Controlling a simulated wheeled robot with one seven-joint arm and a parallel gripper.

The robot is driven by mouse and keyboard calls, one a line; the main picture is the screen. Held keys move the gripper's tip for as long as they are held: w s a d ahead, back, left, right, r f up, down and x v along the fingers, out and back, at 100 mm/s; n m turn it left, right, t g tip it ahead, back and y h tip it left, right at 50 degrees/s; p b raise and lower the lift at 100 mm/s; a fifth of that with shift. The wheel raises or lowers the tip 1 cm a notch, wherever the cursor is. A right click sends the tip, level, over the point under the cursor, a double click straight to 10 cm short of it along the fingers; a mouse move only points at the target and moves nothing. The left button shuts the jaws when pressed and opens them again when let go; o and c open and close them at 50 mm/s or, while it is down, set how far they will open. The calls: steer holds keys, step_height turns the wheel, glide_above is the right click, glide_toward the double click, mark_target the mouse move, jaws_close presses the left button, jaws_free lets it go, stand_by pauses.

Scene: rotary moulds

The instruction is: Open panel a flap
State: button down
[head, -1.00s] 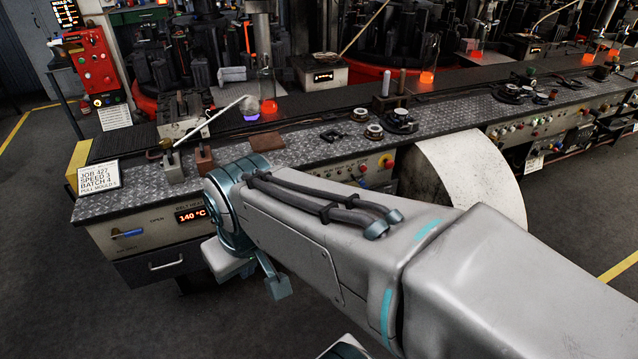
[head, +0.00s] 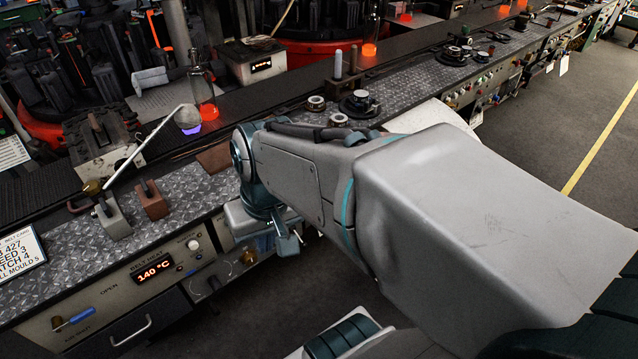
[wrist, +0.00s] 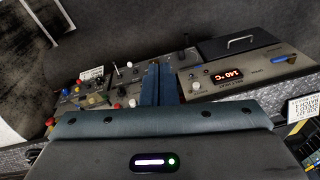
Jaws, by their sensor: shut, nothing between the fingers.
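The bench front has a beige control panel with an orange 140 °C display (head: 155,268), a white knob (head: 194,244) and a blue-handled lever (head: 75,318) under the word OPEN. Below it is a dark front with a metal bar handle (head: 131,332); it looks closed. No label reads "panel a", so I cannot tell which part is its flap. My gripper (head: 287,242) points down in front of the bench, right of the display, shut and empty. In the wrist view, the shut fingers (wrist: 160,85) stand between the display panel and a button panel (wrist: 100,88). The dark front (wrist: 250,45) shows there too.
A glowing bottle (head: 202,95) stands behind. The floor at right is clear, with a yellow line (head: 600,140).

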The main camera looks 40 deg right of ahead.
steer(key=w+d+f+m+y+b, duration=0.1)
steer(key=w+f+m+y+b, duration=0.3)
steer(key=f, duration=0.3)
steer(key=w+d+f+m+y+b, duration=0.1)
steer(key=w+f+m+y+b, duration=0.1)
steer(key=f+m+y+b, duration=0.4)
steer(key=w+d+f+m+y+b, duration=0.2)
steer(key=w+f+m+y+b, duration=0.15)
steer(key=f, duration=0.45)
steer(key=d+f+m+t+h+b, duration=0.4)
steer(key=d+f+m+t, duration=0.25)
steer(key=d+t, duration=0.2)
steer(key=w+d+f+m+t+h+b, duration=0.1)
steer(key=d+f+m+t+h+b, duration=0.3)
steer(key=d+m+t, duration=0.45)
steer(key=d+f+m+t+h+b, duration=0.3)
steer(key=d+f+m+t+h, duration=0.25)
steer(key=d, duration=0.45)
steer(key=w+r+y, duration=0.1)
steer(key=w+r, duration=0.6)
steer(key=w, duration=0.2)
steer(key=shift+a+r, duration=0.15)
steer(key=shift+a, duration=0.05)
